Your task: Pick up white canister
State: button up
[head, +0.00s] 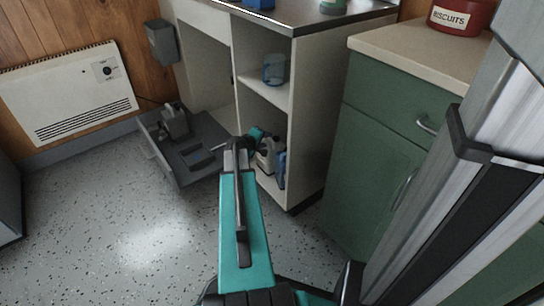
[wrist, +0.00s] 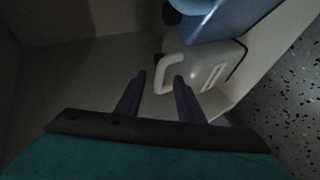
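The white canister (head: 266,160) stands on the low shelf of the open pale cabinet, partly hidden by my arm in the head view. In the wrist view the white canister (wrist: 208,67) has a loop handle pointing left and a dark cap. My gripper (wrist: 160,76) is open and empty, its two dark fingers apart. The handle lies just ahead of the fingertips, nearer the right finger; I cannot tell whether they touch. In the head view my gripper (head: 258,140) reaches into the cabinet beside the canister, its fingers mostly hidden.
A blue container (head: 281,168) stands right against the canister; it also shows in the wrist view (wrist: 225,18). A shelf (head: 265,92) with a clear bluish tub is above.

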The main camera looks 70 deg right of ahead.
jog(key=shift+b+x, duration=0.3)
jog(key=shift+x, duration=1)
jog(key=shift+r, duration=0.1)
grip_shut()
dwell(0.6)
jog(key=shift+r, duration=0.15)
